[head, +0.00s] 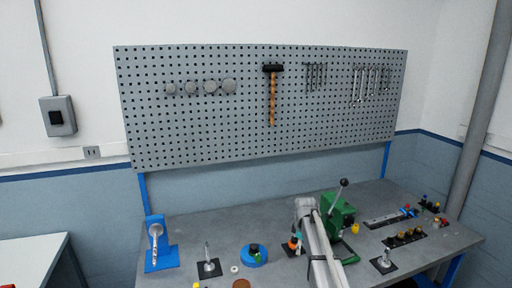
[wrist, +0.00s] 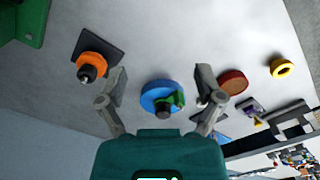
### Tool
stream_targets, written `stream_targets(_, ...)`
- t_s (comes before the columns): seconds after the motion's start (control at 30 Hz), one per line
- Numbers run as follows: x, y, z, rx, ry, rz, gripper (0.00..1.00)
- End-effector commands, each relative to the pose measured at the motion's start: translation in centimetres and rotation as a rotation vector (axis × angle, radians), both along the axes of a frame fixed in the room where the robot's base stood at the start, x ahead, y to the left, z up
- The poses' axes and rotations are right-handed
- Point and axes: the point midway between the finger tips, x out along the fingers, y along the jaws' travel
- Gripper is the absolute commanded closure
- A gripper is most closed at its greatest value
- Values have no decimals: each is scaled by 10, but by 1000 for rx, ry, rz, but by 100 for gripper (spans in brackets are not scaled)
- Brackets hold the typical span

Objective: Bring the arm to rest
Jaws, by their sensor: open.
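My gripper (wrist: 160,76) is open in the wrist view, its two fingers spread wide with nothing held between them. Beyond the gap lies a blue round pulley piece (wrist: 152,92) with a green part on it; it also shows on the bench in the head view (head: 248,260). In the head view my arm reaches in from the bottom, right of the blue piece, and its fingers cannot be made out. An orange piece on a dark plate (wrist: 91,64) lies left of the fingers. A brown disc (wrist: 233,81) lies to their right.
The grey workbench (head: 190,225) carries a green machine with a lever (head: 340,212) beside my arm, a blue stand (head: 160,258) at left, and dark holders (head: 404,238) at right. A pegboard (head: 210,120) with tools stands behind. The bench's back left is clear.

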Motion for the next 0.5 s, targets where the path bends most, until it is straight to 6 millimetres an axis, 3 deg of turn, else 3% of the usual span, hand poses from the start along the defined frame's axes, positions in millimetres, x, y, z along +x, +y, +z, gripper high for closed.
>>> stream_targets(0.27,-35,2,-14,0,0,-115,14)
stream_targets(0.5,-83,3,-31,-1,-1,-281,14)
